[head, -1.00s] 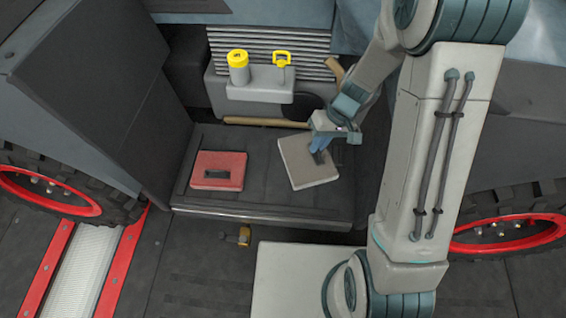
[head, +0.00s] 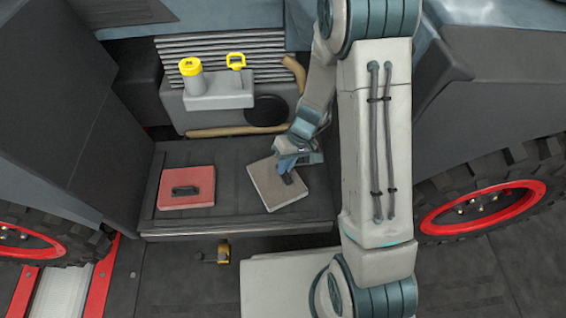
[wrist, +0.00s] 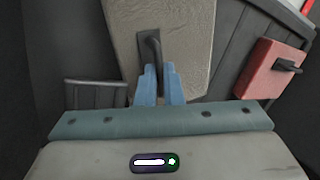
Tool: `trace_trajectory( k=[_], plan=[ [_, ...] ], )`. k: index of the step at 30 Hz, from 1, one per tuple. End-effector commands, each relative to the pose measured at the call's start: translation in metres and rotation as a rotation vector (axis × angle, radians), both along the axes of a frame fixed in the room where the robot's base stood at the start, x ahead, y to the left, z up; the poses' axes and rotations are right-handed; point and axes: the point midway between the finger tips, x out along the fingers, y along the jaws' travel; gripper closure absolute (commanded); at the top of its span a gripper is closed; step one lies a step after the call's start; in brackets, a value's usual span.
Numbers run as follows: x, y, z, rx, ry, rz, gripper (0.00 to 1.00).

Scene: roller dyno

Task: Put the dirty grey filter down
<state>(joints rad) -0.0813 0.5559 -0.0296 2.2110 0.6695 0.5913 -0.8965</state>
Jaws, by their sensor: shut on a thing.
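The dirty grey filter (head: 270,190) is a flat grey-brown square panel with a dark handle, at the right part of the dark ribbed tray (head: 230,160). My gripper (head: 287,172) is shut on the filter's handle. In the wrist view my gripper's blue fingers (wrist: 158,88) close on the dark handle, with the filter's face (wrist: 185,30) beyond them. The filter looks turned at an angle to the tray. I cannot tell whether it touches the tray.
A red filter (head: 186,187) with a dark handle lies on the tray's left; it also shows in the wrist view (wrist: 272,68). A yellow-capped container (head: 190,68) and a yellow-handled dipstick (head: 236,62) stand behind. A small yellow-and-black object (head: 222,253) is below the tray's front edge.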

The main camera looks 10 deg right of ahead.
Motion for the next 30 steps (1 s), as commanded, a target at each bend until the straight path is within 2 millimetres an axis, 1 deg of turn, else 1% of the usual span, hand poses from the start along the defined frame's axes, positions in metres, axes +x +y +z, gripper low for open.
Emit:
trace_trajectory(
  k=[1, 2, 3, 11, 15, 17, 27, 30],
  plan=[
    [0.0, 0.0, -0.002, 0.0, 0.0, 0.0, 0.9],
    [0.0, 0.0, -0.001, 0.0, 0.0, 0.0, 0.82],
    [0.0, 0.0, -0.001, 0.0, 0.0, 0.0, 0.71],
    [0.0, 0.0, -0.001, 0.0, 0.0, 0.0, 0.71],
    [0.0, 0.0, 0.005, 0.0, 0.0, 0.0, 0.71],
    [0.002, -0.003, 0.014, 0.001, -0.002, -0.001, 0.71],
    [0.01, -0.027, 0.084, 0.0, -0.003, -0.001, 0.71],
    [0.012, -0.032, 0.099, 0.0, -0.003, -0.001, 0.71]
  ],
)
